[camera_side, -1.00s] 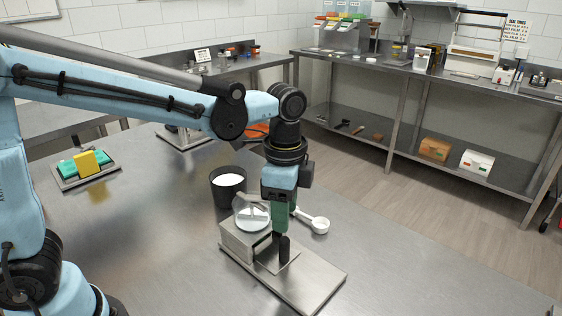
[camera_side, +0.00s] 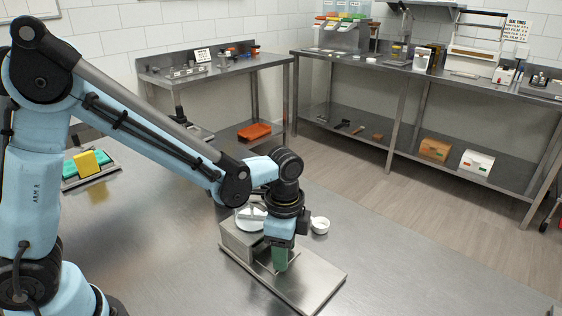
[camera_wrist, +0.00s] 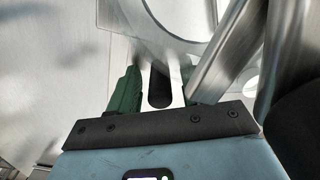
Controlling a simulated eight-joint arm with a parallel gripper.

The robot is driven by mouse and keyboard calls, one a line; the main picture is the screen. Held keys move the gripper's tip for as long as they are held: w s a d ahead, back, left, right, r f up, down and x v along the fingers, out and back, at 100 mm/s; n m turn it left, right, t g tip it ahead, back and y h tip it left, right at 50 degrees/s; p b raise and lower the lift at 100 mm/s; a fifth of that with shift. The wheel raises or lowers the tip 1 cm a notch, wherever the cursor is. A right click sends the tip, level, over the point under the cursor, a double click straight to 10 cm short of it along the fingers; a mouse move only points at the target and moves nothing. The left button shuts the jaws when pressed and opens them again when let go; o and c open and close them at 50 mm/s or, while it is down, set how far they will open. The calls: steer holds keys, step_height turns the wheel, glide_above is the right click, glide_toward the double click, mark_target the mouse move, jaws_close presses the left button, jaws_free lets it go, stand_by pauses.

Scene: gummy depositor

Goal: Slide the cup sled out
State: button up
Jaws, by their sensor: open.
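The metal depositor (camera_side: 238,243) stands on its flat base plate (camera_side: 312,283) on the steel table. My gripper (camera_side: 279,260) points down over the plate, in front of the depositor's housing. In the wrist view my green fingers (camera_wrist: 160,82) are apart, one on each side of a dark upright knob (camera_wrist: 159,92). A pale metal strip, probably part of the cup sled (camera_wrist: 174,72), shows beside the knob. I cannot tell whether the fingers touch the knob. In the side view my gripper hides the knob and most of the sled.
A white scoop (camera_side: 320,225) lies behind the depositor, partly hidden by my wrist. A tray with a green and yellow item (camera_side: 88,164) sits at the left. The table right of the base plate (camera_side: 400,270) is clear.

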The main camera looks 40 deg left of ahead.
mark_target(326, 291)
steer(key=shift+c, duration=0.3)
jaws_close()
steer(key=shift+d, duration=0.1)
steer(key=d, duration=1)
steer(key=shift+d, duration=0.25)
steer(key=shift+o, duration=0.3)
jaws_free()
steer(key=shift+a, duration=0.1)
step_height(326, 291, up, 12)
